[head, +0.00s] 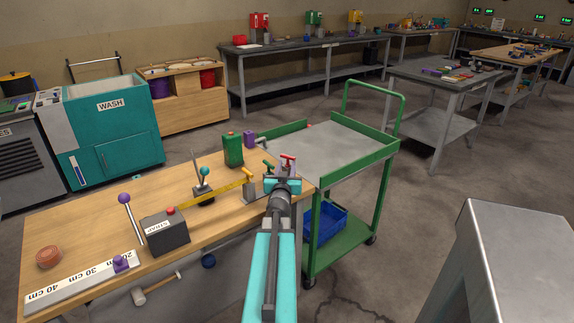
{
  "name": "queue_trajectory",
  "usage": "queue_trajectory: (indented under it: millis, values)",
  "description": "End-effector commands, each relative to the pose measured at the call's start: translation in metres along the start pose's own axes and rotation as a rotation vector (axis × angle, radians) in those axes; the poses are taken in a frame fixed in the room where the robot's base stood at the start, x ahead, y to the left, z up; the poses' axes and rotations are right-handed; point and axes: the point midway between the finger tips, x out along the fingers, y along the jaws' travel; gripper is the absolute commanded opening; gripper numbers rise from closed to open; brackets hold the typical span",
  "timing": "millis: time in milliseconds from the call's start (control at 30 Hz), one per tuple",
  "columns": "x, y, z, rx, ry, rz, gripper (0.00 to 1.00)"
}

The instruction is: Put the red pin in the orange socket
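A small red T-shaped piece (288,157), which looks like the red pin, shows just beyond my gripper (285,173) near the right end of the wooden bench. A pale pinkish part shows right below the red top. My gripper overlaps it in this view, and its fingers are too small and hidden to tell whether they hold it.
The wooden bench (85,205) also holds a green canister (233,150), a purple block (249,139), a joystick-like lever (203,180), a dark button box (165,232) and a ruler (70,283). A green cart (345,150) stands close on the right, its top mostly clear.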

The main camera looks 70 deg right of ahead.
Motion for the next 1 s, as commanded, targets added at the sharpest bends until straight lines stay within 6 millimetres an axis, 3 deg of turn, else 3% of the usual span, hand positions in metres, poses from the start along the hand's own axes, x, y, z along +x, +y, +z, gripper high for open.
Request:
queue_trajectory:
  millis: [300, 800, 833, 1000]
  values:
    - [0.025, 0.0, 0.0, 0.0, 0.0, 0.0, 0.3]
    - [0.031, 0.001, 0.0, 0.0, 0.0, 0.0, 0.3]
    - [0.031, 0.001, 0.0, 0.0, 0.0, 0.0, 0.29]
    - [0.031, 0.0, 0.0, 0.0, 0.0, 0.0, 0.0]
